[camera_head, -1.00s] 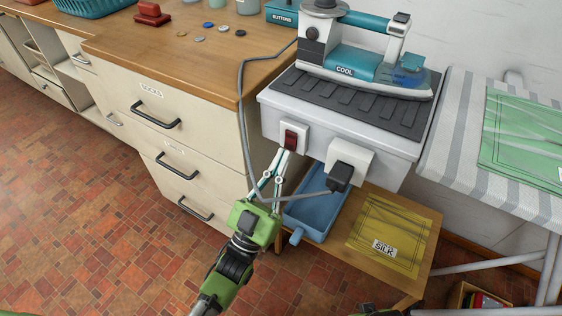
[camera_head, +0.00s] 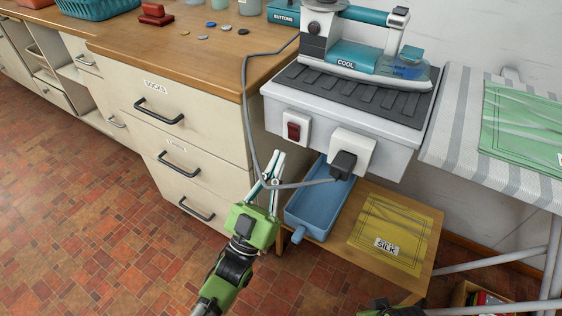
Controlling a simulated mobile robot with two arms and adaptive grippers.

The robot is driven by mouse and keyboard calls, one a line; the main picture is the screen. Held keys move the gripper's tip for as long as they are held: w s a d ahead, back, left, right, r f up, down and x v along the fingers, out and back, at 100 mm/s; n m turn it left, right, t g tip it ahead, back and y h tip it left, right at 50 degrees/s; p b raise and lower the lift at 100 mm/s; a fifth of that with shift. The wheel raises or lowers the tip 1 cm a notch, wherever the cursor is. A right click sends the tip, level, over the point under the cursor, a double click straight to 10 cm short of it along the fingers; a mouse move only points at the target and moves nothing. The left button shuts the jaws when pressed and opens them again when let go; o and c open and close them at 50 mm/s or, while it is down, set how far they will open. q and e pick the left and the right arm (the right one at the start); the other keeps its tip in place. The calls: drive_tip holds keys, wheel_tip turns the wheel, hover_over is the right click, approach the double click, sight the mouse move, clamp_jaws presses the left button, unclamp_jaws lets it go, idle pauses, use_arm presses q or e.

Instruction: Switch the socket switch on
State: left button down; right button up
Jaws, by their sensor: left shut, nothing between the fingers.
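The socket switch (camera_head: 294,130) is a dark red rocker in a white plate on the front of the grey-white box under the iron. It is fully in view, but I cannot tell which way the rocker is set. My left gripper (camera_head: 277,158) is shut and empty, below and a little left of the switch and apart from it. Its thin pale fingers point up toward the box. A black plug (camera_head: 343,164) sits in the white socket (camera_head: 352,146) right of the switch. My right gripper's fingers are not in view.
A grey cord (camera_head: 248,120) hangs from the counter and loops past my left fingers to the plug. An iron (camera_head: 365,60) stands on the box. A blue tray (camera_head: 318,207) and a yellow silk cloth (camera_head: 397,222) lie below. Drawers (camera_head: 170,130) stand at left.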

use_arm(q)
drive_tip(key=w+f+b+v, duration=0.1)
drive_tip(key=v, duration=0.9)
drive_tip(key=shift+d+f, duration=0.2)
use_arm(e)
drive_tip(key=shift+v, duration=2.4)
use_arm(q)
drive_tip(key=shift+s, duration=0.15)
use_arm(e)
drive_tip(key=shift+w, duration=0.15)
